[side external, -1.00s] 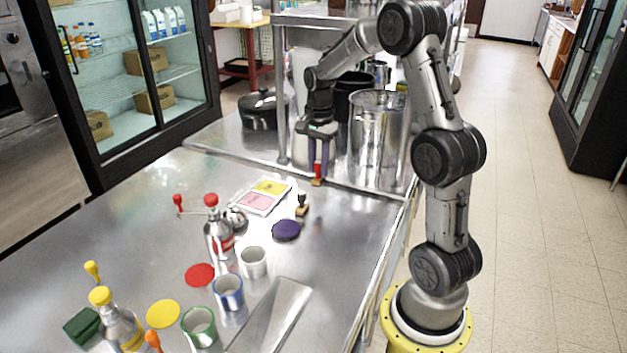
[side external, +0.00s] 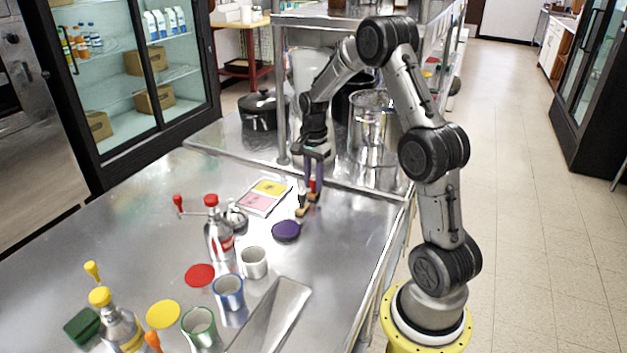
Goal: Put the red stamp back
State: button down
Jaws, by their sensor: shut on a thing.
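The red stamp (side external: 313,184) has a red handle and a small wooden base. My gripper (side external: 314,187) points down and is shut on its handle, with the stamp upright. The stamp is just right of and behind a black-handled stamp (side external: 301,199), which stands on the steel table (side external: 345,235). The two look very close; I cannot tell if they touch. I also cannot tell if the red stamp's base rests on the table or hangs slightly above it. The fingers hide part of the handle.
A pad with yellow and pink halves (side external: 261,199) lies to the left. A dark purple disc (side external: 286,230) lies in front. Steel pots stand behind.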

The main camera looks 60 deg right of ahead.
aim_at(314, 179)
jog(key=c, duration=0.7)
grip_release()
jog(key=shift+o, duration=0.2)
notch_tip(314, 179, up, 12)
jog(key=s+a+r+n+t, duration=0.1)
jog(key=s+a+r+n, duration=0.15)
jog(key=a, duration=0.25)
jog(key=s+a+r+n, duration=0.1)
jog(key=a+r+n, duration=0.2)
jog(key=a, duration=0.2)
jog(key=s+a+f+n+t, duration=0.1)
jog(key=s+a+n+t, duration=0.3)
jog(key=s+a+n, duration=1)
jog(key=shift+s+a+t, duration=0.3)
jog(key=shift+s+a, duration=0.2)
jog(key=shift+s, duration=0.3)
